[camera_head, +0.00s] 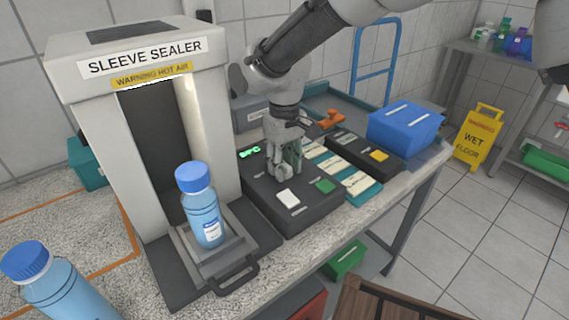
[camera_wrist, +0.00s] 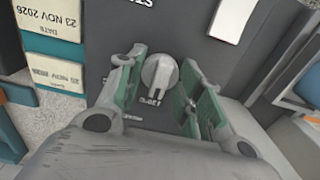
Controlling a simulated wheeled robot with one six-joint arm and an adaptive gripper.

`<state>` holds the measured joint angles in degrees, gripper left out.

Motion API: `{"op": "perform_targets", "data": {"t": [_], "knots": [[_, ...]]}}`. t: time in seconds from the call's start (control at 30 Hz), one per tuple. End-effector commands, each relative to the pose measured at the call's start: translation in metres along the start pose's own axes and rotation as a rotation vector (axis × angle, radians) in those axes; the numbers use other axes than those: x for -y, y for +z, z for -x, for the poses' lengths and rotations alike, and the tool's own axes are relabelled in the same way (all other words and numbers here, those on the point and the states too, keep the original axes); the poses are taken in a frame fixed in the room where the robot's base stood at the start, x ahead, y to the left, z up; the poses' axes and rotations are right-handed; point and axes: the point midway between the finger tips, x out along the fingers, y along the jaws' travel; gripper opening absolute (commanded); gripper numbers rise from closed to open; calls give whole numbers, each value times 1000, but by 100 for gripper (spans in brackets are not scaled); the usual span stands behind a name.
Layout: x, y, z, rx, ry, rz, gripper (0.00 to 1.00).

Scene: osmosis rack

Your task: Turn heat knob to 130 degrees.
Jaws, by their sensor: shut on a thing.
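The heat knob (camera_wrist: 160,73) is a pale grey round knob with a raised grip bar, on the dark control box (camera_wrist: 190,20). In the wrist view it sits between the green-padded fingers of my gripper (camera_wrist: 162,66), which is shut on it. In the head view my gripper (camera_head: 284,168) points down onto the top of the control box (camera_head: 305,218) and hides the knob. A small green display (camera_head: 249,152) glows on the box, partly readable. The printing near the knob is too small to read surely.
The sleeve sealer (camera_head: 130,60) stands left of the box, with a blue-capped bottle (camera_head: 204,215) on its platform. Another bottle (camera_head: 60,285) is at the front left. Label cards (camera_head: 345,175), a second dark device (camera_head: 365,155) and a blue box (camera_head: 404,127) lie to the right.

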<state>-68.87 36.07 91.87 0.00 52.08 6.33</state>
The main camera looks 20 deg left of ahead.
Motion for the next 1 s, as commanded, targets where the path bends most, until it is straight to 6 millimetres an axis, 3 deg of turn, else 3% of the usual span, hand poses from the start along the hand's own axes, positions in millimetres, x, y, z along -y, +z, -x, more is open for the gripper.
{"op": "perform_targets", "data": {"t": [0.17,0.2,0.3,0.67,0.77,1.0], "knots": [[0,-1,1,-2,0,1,12],[0,-1,1,-2,0,1,43],[0,0,1,-2,0,1,59],[0,0,4,-1,0,1,59],[0,-1,16,-4,0,1,59],[0,-1,68,-6,0,1,59]]}}
